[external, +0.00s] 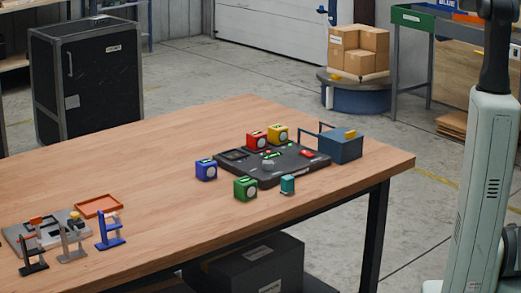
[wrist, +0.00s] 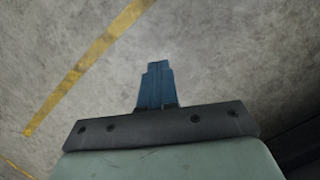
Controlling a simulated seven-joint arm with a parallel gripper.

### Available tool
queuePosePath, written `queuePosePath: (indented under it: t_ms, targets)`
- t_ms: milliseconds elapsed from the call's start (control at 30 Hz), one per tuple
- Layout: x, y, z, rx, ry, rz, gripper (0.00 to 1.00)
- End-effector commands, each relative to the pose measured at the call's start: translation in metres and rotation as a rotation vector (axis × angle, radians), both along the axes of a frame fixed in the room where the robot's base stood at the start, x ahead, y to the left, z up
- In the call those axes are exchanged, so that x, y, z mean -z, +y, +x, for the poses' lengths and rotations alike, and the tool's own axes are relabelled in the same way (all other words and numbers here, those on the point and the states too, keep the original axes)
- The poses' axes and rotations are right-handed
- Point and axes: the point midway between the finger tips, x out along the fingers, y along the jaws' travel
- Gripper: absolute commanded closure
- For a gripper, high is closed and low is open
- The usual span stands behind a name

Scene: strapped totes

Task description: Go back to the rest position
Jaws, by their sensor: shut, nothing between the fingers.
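My gripper (wrist: 157,66) shows in the wrist view with its blue fingers together and nothing between them. It points at bare grey concrete floor with a yellow line, and no object is near the fingertips. In the external view my pale green arm stands at the right edge, off the table's right end, and my gripper is out of that frame. The wooden table (external: 150,160) holds a black board (external: 270,177) with small parts on it. Around it stand a red box (external: 257,141), a yellow box (external: 278,135), a blue box (external: 206,169) and a green box (external: 245,188).
An orange tray (external: 98,206) and several small stands, one blue (external: 108,232), are at the table's left. Cartons (external: 358,50) sit behind. The table's middle left is clear.

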Motion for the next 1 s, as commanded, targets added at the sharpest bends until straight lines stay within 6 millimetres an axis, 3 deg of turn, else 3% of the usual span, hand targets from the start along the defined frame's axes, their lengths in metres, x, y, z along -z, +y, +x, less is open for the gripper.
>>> queuePosePath:
  t_ms: [33, 300, 500, 700, 1000]
  targets:
    - [0.004, -0.001, -0.028, 0.026, 0.033, 0.001, 1.00]
    - [0.021, -0.002, -0.139, 0.164, 0.187, -0.004, 1.00]
    - [0.023, -0.001, -0.199, 0.242, 0.274, -0.015, 1.00]
    - [0.022, 0.000, -0.224, 0.277, 0.313, -0.020, 1.00]
    - [0.023, 0.001, -0.226, 0.280, 0.317, -0.021, 1.00]
